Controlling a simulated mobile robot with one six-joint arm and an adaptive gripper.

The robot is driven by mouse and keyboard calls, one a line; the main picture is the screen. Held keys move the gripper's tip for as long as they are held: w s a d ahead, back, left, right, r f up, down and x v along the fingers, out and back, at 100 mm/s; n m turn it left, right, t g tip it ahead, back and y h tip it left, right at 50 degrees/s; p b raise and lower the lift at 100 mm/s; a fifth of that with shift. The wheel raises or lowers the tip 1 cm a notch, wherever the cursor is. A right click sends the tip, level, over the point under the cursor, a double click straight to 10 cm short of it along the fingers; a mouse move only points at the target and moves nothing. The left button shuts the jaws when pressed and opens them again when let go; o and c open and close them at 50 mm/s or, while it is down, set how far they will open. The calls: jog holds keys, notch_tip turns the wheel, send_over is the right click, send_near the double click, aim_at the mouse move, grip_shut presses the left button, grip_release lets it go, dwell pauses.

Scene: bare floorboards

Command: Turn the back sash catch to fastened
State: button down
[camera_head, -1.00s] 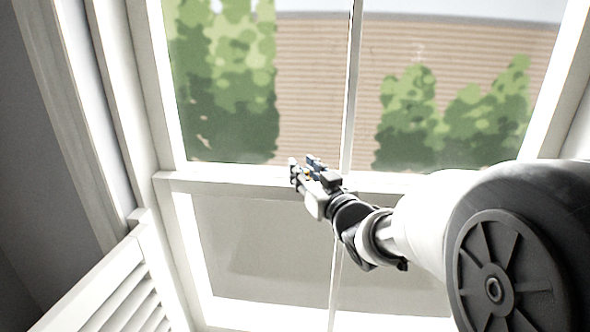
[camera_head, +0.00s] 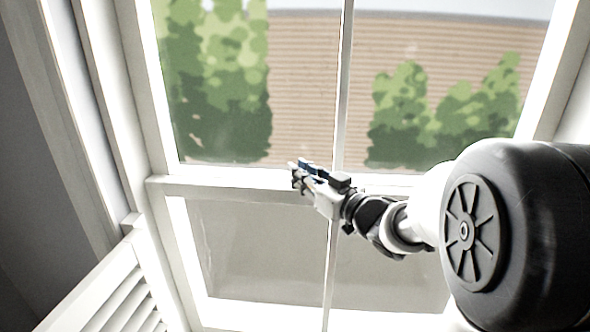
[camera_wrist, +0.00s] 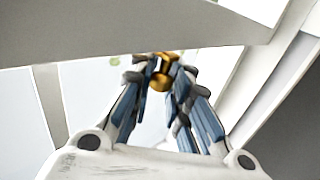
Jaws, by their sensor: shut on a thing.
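The sash catch (camera_wrist: 162,68) is a small brass-coloured piece, seen in the wrist view between the tips of my gripper (camera_wrist: 160,72). The blue-grey fingers are shut on it. In the head view my gripper (camera_head: 298,174) reaches in from the right to the meeting rail (camera_head: 230,186) of the window, left of the upright glazing bar. The catch is hidden behind the fingers there. I cannot tell which way its lever points.
A white slatted shutter (camera_head: 112,290) stands at the lower left, beside the white window frame (camera_head: 130,110). The upright glazing bar (camera_head: 340,90) runs close to my gripper. Outside the glass are shrubs and a brick-coloured wall.

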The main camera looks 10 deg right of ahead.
jog(key=shift+d+n+g+y, duration=0.1)
jog(key=shift+n+g+y, duration=0.2)
jog(key=shift+y, duration=0.1)
jog(key=c, duration=2)
grip_release()
jog(key=o, duration=0.3)
jog(key=shift+s+d+r, duration=0.1)
jog(key=shift+s, duration=0.15)
jog(key=shift+o, duration=0.7)
jog(key=shift+w, duration=0.15)
jog(key=v, duration=1.2)
